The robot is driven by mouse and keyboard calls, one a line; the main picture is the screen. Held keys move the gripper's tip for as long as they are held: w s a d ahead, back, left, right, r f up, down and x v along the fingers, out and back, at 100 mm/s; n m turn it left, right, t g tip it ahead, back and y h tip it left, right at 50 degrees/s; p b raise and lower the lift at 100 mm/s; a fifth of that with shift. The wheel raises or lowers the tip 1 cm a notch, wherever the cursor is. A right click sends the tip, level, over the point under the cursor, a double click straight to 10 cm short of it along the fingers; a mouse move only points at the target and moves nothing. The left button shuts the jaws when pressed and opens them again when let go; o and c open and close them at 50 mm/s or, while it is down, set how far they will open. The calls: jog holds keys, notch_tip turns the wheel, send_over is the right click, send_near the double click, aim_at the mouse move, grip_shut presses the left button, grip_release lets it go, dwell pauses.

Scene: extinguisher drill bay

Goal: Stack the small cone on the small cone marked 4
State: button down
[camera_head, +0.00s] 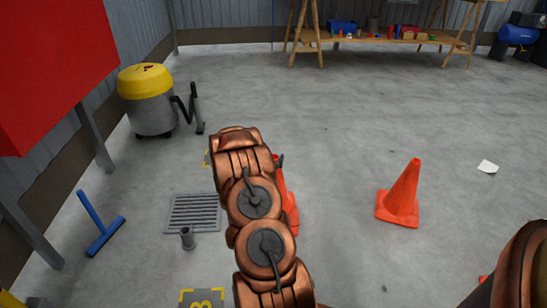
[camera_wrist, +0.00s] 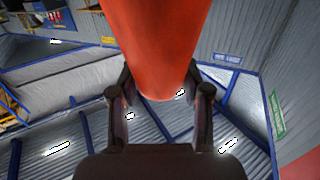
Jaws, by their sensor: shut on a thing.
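My gripper (camera_wrist: 160,84) is shut on an orange cone (camera_wrist: 158,40), which fills the upper middle of the wrist view between the two fingers. In the head view my arm hides most of the gripper; only a dark finger part (camera_head: 279,160) shows. Part of an orange cone (camera_head: 290,205) shows along the arm's right side; whether it is the held one or one behind it, I cannot tell. Another orange cone (camera_head: 402,195) stands upright on the floor to the right, apart from the arm. No number 4 is visible on any cone.
A yellow floor marking with a 3 (camera_head: 202,299) lies at the bottom. A floor grate (camera_head: 193,213), a small grey post (camera_head: 187,239), a blue squeegee (camera_head: 100,228) and a yellow-topped vacuum (camera_head: 148,98) are left. White paper (camera_head: 487,167) lies right.

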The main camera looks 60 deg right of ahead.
jog(key=shift+f, duration=1.75)
jog(key=shift+c, duration=2.3)
grip_release()
jog(key=shift+f, duration=0.15)
jog(key=v, duration=1.2)
